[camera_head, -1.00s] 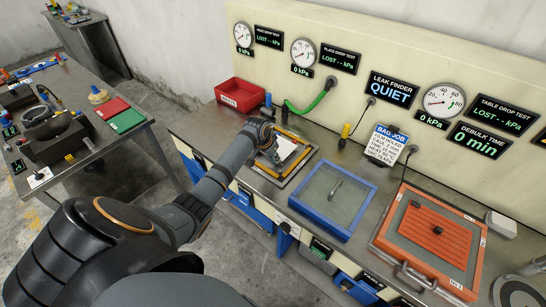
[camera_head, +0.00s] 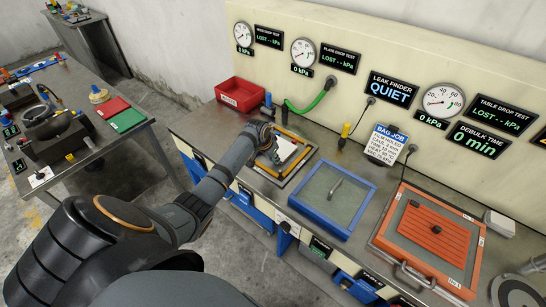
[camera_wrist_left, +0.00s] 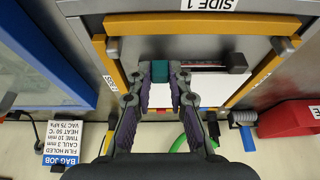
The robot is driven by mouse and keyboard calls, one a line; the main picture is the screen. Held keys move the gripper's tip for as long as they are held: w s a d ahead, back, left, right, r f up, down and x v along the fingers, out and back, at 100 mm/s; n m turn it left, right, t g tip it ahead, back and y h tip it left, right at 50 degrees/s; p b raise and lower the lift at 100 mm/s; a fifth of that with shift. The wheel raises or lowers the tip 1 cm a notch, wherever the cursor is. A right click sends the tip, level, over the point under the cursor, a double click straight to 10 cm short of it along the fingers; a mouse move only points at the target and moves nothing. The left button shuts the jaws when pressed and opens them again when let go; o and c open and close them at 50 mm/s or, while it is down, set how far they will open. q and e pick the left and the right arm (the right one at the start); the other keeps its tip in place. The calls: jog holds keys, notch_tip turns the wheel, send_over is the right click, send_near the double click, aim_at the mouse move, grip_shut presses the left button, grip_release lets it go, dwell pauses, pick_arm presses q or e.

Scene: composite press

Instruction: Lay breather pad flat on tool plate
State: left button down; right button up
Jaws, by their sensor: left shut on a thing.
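My left gripper (camera_head: 274,152) reaches over the orange-edged tool plate (camera_head: 303,163) at the left part of the bench. In the left wrist view its fingers (camera_wrist_left: 160,74) are shut on a teal block at the edge of a white sheet. This sheet, which I take for the breather pad (camera_head: 286,150), lies within the orange frame (camera_wrist_left: 205,23); it also shows in the left wrist view (camera_wrist_left: 206,88). The fingers cover part of it, so I cannot tell whether it touches the plate all over. My right gripper is not in view.
A blue-framed glass lid (camera_head: 332,197) lies right of the plate, and an orange ribbed pad (camera_head: 436,234) farther right. A red bin (camera_head: 240,95) and green hose (camera_head: 307,104) stand behind. A BAG JOB card (camera_head: 385,143) leans near the wall. A side table is at left.

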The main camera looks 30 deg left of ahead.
pick_arm(q)
jog(key=shift+f, duration=0.3)
dwell(0.5)
jog(key=c, duration=1.2)
grip_release()
jog(key=shift+r, duration=0.2)
jog(key=v, duration=1.1)
jog(key=shift+s+r, duration=0.2)
jog(key=shift+r, duration=0.05)
jog(key=shift+d, duration=0.1)
